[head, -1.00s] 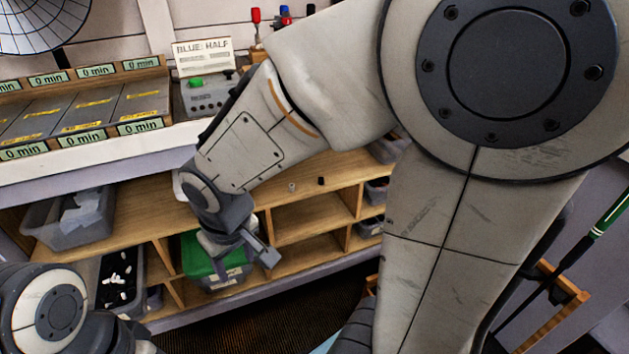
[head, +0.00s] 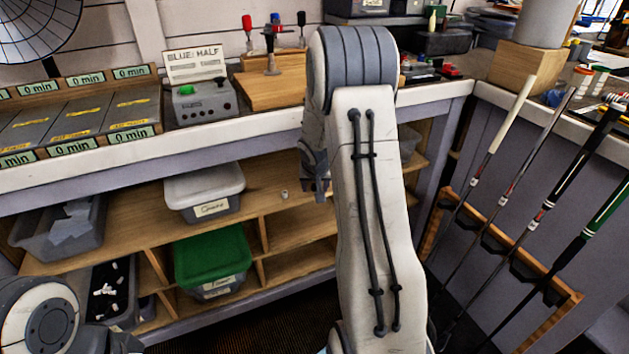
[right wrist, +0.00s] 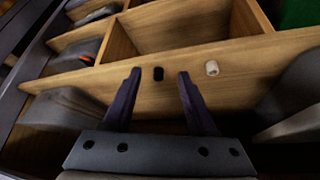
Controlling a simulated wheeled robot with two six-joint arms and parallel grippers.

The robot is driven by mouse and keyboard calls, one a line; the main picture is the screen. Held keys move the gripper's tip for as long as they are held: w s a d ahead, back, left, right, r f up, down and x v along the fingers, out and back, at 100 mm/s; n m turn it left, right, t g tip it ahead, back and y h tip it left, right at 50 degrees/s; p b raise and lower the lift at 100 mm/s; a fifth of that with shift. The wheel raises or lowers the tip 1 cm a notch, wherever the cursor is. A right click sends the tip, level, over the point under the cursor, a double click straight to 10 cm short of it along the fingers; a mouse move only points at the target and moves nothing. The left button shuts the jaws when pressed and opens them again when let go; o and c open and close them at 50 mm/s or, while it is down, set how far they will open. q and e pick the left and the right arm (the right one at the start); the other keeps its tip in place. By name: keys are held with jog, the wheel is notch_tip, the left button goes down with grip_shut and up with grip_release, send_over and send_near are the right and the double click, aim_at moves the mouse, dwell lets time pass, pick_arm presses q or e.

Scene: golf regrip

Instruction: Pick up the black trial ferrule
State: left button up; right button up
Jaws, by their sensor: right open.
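The black trial ferrule (right wrist: 158,73) is a small dark cylinder standing on the wooden shelf. In the right wrist view it appears between and slightly beyond the two fingertips of my right gripper (right wrist: 159,77), touching neither. My right gripper is open and empty, pointing at the shelf. In the head view my right arm hides the black ferrule, and the gripper (head: 318,185) shows only partly, beside the arm. A pale ferrule (right wrist: 211,68) stands right of the black one in the right wrist view, and also shows in the head view (head: 284,194). My left gripper is out of view.
On the shelf (head: 262,180) stand a white-lidded bin (head: 204,186) and a grey bin (head: 60,228). Wooden dividers (head: 262,234) and a green-lidded bin (head: 212,258) are below. The worktop edge (head: 230,140) overhangs the shelf. Golf clubs (head: 500,200) lean in a rack at right.

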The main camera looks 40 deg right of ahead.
aim_at(314, 187)
jog(key=w+d+p, duration=0.2)
jog(key=w, duration=0.1)
jog(key=shift+w+d+r, duration=0.1)
jog(key=shift+w+d, duration=0.2)
jog(key=x, duration=0.5)
jog(key=shift+b, duration=0.4)
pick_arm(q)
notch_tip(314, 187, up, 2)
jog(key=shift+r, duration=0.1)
pick_arm(e)
grip_shut()
